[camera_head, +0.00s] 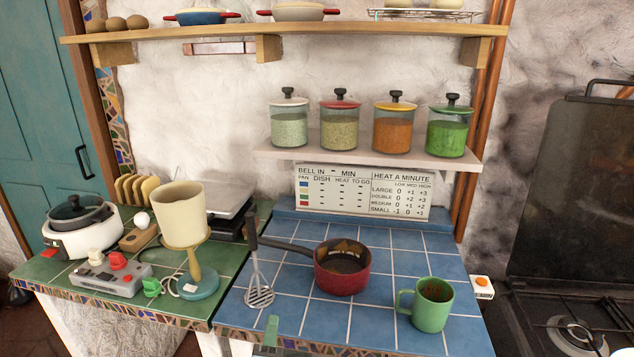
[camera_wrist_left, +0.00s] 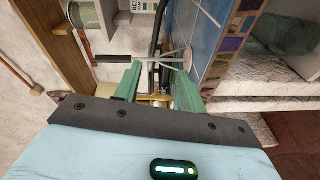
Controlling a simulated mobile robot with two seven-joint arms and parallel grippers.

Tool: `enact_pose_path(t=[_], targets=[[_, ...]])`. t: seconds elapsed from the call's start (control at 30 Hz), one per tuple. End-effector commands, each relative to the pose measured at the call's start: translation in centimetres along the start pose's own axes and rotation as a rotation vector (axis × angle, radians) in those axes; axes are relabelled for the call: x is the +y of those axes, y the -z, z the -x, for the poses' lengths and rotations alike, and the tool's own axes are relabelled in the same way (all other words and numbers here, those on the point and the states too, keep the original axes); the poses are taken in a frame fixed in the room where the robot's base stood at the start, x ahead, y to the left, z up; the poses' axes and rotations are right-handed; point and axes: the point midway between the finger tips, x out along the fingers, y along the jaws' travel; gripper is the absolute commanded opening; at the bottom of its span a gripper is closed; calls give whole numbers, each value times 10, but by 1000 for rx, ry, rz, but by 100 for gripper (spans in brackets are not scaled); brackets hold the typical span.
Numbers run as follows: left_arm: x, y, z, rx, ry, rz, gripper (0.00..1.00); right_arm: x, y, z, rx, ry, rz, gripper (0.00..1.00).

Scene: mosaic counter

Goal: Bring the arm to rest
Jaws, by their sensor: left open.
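My left gripper (camera_head: 271,333) shows only as a green fingertip at the front edge of the blue tiled counter (camera_head: 379,327). In the left wrist view its two green fingers (camera_wrist_left: 158,75) are apart, with nothing held between them. A masher (camera_head: 260,293) with a dark handle stands upright on the blue tiles, behind the fingertip. It also shows in the left wrist view (camera_wrist_left: 187,60), crossing beyond the fingertips and apart from them as far as I can tell. Most of my left arm is hidden below the head view. My right gripper is out of view.
A red saucepan (camera_head: 342,281) and a green mug (camera_head: 432,310) stand on the blue tiles. A cream cup-shaped lamp (camera_head: 182,215), a control box (camera_head: 112,281) and a white cooker (camera_head: 82,235) stand left. A stove (camera_head: 575,330) is right. Bare tiles lie between masher and mug.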

Motion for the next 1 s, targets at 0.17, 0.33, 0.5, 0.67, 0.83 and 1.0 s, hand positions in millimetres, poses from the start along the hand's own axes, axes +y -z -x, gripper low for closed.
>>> enact_pose_path(t=[0.17,0.33,0.5,0.67,0.83,1.0], targets=[[-25,34,-2,13,2,-126,40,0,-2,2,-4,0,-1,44],[-44,68,-4,24,3,-242,40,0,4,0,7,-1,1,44],[-59,102,-4,35,5,-356,40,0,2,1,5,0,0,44],[-69,134,-5,44,6,-456,40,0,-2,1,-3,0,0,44],[-69,138,5,31,-59,-519,40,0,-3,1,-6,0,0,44],[-69,134,20,-3,-146,-602,40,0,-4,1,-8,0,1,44]])
